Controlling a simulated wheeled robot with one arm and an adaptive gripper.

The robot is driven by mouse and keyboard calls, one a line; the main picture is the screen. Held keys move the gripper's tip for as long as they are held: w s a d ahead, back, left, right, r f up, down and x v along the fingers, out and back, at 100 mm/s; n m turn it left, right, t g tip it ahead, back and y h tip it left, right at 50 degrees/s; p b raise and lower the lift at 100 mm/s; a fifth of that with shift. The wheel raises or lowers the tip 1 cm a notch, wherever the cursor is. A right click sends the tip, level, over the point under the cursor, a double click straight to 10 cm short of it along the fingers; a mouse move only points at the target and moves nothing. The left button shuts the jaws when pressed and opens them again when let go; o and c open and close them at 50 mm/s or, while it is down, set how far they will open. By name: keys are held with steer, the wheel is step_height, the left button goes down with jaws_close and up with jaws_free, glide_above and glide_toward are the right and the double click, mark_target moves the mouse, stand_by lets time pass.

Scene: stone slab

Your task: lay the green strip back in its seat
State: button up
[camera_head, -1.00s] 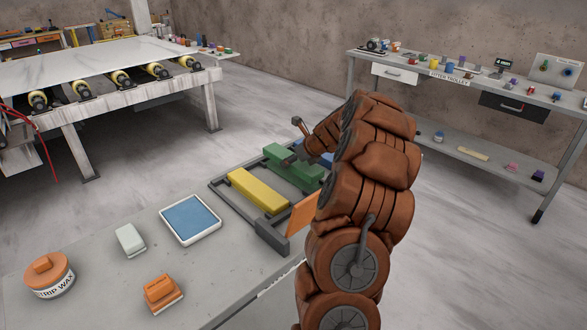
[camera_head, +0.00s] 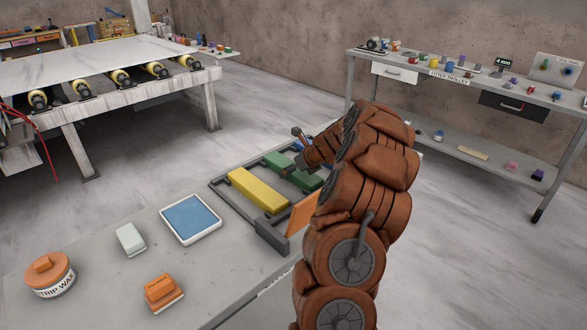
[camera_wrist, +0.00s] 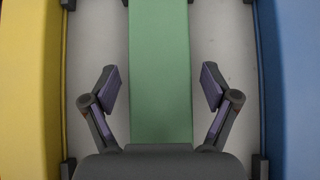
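The green strip (camera_head: 293,168) lies in the dark rack (camera_head: 272,236), between and parallel to the yellow strip (camera_head: 257,190) and the blue strip (camera_head: 299,145). In the wrist view the green strip (camera_wrist: 160,70) runs straight up the middle, with a pale gap on each side. My gripper (camera_wrist: 161,88) is open, one finger on each side of the green strip and apart from it. The head view shows my gripper (camera_head: 296,169) low over the strip; my arm hides part of the rack. The strip's near end in the wrist view is hidden behind the gripper body.
An orange panel (camera_head: 302,213) stands at the rack's near right side.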

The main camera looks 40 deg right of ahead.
steer(key=b+v, duration=0.1)
steer(key=v, duration=1.1)
steer(key=shift+r, duration=0.2)
steer(key=s+a+r+n+g+y, duration=0.1)
steer(key=s+a+n+g+y, duration=0.15)
steer(key=a+n, duration=1.05)
steer(key=s+a+r+n+g+y, duration=0.1)
steer(key=a+n+g, duration=0.25)
steer(key=a, duration=1.65)
steer(key=s+a+f+n+g, duration=0.2)
steer(key=s+a+n, duration=0.85)
steer(key=s, duration=0.25)
steer(key=s+f+n+g+h, duration=0.2)
steer(key=s+n+h, duration=0.1)
steer(key=s+n, duration=0.6)
steer(key=s, duration=0.4)
steer(key=shift+s+g, duration=0.4)
